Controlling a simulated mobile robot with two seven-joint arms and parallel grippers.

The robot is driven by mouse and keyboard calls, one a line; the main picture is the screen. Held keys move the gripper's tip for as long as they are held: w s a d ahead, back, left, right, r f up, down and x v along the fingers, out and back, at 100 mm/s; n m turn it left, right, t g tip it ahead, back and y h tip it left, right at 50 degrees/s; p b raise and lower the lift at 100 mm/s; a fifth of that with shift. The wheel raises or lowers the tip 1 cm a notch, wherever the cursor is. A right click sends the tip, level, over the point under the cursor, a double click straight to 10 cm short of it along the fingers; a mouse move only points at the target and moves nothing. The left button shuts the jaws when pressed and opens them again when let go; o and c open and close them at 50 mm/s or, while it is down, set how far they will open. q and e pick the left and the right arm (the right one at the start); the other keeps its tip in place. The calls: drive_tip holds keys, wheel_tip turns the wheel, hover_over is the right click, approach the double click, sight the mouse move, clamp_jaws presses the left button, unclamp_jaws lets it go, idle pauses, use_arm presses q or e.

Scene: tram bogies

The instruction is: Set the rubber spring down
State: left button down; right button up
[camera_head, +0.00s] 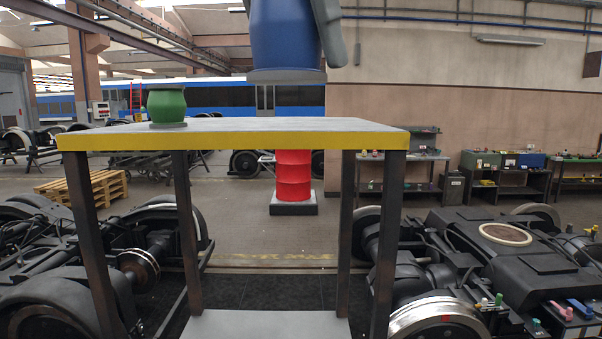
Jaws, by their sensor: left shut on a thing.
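A blue rubber spring (284,38) with a grey plate at its lower end hangs upright at the top centre, its top cut off by the picture edge. My left gripper (324,32) is shut on it; only a grey part shows at its right side. The spring appears above the table (235,140), with a visible gap between its lower plate and the top. A green rubber spring (167,104) stands upright on the table's left part. My right gripper is not in view.
The table has a yellow front edge and dark legs; its centre and right look clear. A red ribbed stack (293,177) stands on the floor behind it. Bogies (485,260) flank the table. Workbenches (505,175) line the back wall.

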use_arm(q)
drive_tip(key=w+a+f+m+g+b, duration=0.25)
drive_tip(key=f+m+b, duration=0.2)
drive_tip(key=f, duration=0.75)
drive_tip(key=w+a+f+m+g+b, duration=0.1)
drive_tip(key=a+f+m+b, duration=0.3)
drive_tip(key=f, duration=0.9)
drive_tip(key=w+a+f+m+g+b, duration=0.2)
drive_tip(key=f+m+b, duration=0.25)
drive_tip(key=f, duration=0.75)
drive_tip(key=s+a+f+m+y+b, duration=0.1)
drive_tip(key=s+a+f+m+b, duration=0.1)
drive_tip(key=f, duration=0.7)
drive_tip(key=s+a+f+m+g+y+b, duration=0.1)
drive_tip(key=s+a+f+m+b, duration=0.1)
drive_tip(key=f+m, duration=0.5)
drive_tip(key=s+a+f+m+g+y+b, duration=0.1)
drive_tip(key=s+f+m+b, duration=0.3)
drive_tip(key=f, duration=0.9)
drive_tip(key=shift+s+a+b, duration=0.35)
drive_tip(key=shift+s+a, duration=0.25)
drive_tip(key=shift+a, duration=0.1)
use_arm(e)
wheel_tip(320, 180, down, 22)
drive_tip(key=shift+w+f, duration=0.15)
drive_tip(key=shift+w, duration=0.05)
